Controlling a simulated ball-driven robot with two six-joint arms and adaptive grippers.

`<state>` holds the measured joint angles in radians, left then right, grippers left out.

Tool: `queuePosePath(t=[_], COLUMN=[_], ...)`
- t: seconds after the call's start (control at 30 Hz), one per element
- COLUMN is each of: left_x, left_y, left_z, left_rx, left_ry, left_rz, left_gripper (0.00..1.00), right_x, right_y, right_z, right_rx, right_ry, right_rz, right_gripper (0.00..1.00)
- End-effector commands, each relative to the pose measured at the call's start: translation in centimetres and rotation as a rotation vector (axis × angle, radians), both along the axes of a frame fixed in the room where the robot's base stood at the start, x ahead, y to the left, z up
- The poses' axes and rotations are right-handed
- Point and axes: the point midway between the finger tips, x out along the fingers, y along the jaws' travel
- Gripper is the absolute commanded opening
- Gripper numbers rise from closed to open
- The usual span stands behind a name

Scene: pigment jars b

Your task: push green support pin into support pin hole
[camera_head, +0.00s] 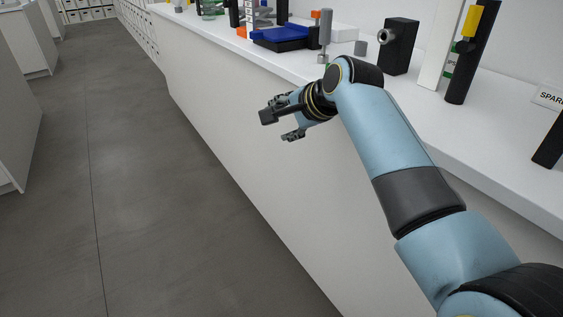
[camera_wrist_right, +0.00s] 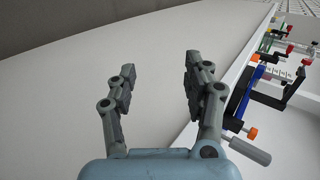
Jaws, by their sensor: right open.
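My right gripper (camera_head: 279,126) hangs in the air over the floor side of the white counter. It is open and empty, and its spread fingers also show in the right wrist view (camera_wrist_right: 159,72). No pin can be made out for certain. A small green part (camera_head: 450,62) shows beside the black post with a yellow piece on top, beyond the gripper's reach. Another bit of green shows at the foot of a grey-handled tool (camera_head: 326,35), partly hidden by my arm. I cannot tell which, if either, is the support pin. The hole is not distinguishable. My left gripper is out of view.
The white counter (camera_head: 500,150) runs along the right. The grey floor (camera_head: 150,200) is clear.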

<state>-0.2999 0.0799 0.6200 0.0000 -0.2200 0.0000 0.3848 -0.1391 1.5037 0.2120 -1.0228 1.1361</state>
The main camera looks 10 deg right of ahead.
Motion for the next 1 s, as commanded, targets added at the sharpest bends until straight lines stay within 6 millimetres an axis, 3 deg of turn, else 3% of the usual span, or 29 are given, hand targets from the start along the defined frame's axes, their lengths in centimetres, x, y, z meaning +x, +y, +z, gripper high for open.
queuePosePath(t=[0.03, 0.1, 0.3, 0.87, 0.97, 1.0], left_x=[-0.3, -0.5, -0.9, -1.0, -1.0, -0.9], left_y=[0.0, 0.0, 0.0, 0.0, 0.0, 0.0], left_z=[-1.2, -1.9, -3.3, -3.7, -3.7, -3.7], left_rx=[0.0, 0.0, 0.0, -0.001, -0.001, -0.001], left_ry=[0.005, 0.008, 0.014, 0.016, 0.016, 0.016], left_rz=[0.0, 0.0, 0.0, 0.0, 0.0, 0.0], left_gripper=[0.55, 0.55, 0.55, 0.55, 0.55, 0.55], right_x=[0.0, 0.0, -0.1, -0.2, -1.5, -2.5], right_y=[-0.1, -0.1, -0.2, -0.3, -0.5, -0.8], right_z=[-1.8, -3.2, -6.0, -7.1, -8.9, -10.4], right_rx=[-0.005, -0.011, -0.025, -0.03, -0.034, -0.039], right_ry=[0.014, 0.031, 0.059, 0.073, 0.104, 0.128], right_rz=[0.001, 0.002, 0.004, 0.005, 0.004, 0.003], right_gripper=[0.51, 0.51, 0.51, 0.51, 0.51, 0.51])
